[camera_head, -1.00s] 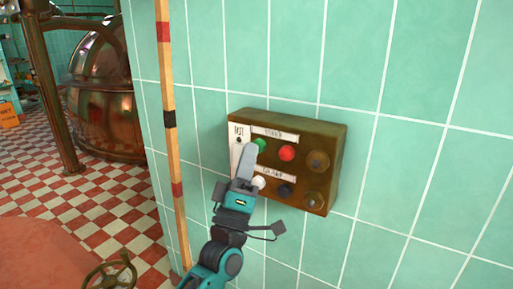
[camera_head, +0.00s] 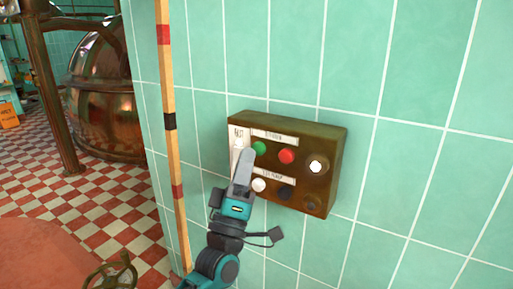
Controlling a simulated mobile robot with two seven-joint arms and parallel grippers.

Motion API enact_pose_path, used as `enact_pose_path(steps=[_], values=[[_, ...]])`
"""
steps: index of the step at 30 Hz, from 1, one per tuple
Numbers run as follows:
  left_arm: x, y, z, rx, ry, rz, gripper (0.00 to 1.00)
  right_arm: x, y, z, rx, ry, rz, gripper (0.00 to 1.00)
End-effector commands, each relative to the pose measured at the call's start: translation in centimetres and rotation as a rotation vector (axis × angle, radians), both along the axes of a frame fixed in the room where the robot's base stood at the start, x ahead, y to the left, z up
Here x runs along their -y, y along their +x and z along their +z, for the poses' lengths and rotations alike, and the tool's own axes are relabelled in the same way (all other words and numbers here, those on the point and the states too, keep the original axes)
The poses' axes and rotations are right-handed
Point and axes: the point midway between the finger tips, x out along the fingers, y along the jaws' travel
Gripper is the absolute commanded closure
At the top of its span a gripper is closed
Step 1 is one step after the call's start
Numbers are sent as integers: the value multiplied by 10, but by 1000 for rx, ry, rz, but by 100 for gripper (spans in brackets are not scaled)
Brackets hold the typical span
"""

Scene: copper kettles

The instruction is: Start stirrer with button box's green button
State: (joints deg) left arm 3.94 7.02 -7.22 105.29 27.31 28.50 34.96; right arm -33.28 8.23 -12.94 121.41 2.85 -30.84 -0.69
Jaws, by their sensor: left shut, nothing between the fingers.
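The button box (camera_head: 335,165) is a brown metal box on the green tiled wall. Its upper row, under a label (camera_head: 275,136) that seems to read "stirrer", holds the green button (camera_head: 260,148), a red button (camera_head: 286,156) and a round lamp (camera_head: 316,167) that glows white. The lower row has a white button (camera_head: 259,185), a black button (camera_head: 285,192) and a dark lamp (camera_head: 311,202). My left gripper (camera_head: 246,156) is shut and empty, its tip just left of and below the green button. I cannot tell whether it touches the box. My right gripper is out of view.
A striped wooden pole (camera_head: 170,121) stands left of the box, close to my left arm. A large copper kettle (camera_head: 103,95) stands at the back left on the checkered floor (camera_head: 100,205). A handwheel (camera_head: 112,273) is at the bottom left.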

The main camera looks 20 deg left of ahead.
Motion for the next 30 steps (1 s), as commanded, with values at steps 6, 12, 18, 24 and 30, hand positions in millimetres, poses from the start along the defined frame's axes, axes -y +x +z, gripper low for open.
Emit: enact_pose_path(steps=[6,12,18,24,30], values=[[-1,-2,0,1,0,0,100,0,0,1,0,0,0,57],[-1,-6,1,1,-1,1,100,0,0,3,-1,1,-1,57],[-4,-25,1,-1,0,0,100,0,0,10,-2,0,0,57],[-7,-44,1,0,0,1,100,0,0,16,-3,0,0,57],[-7,-52,1,1,0,0,100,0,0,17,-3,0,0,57]])
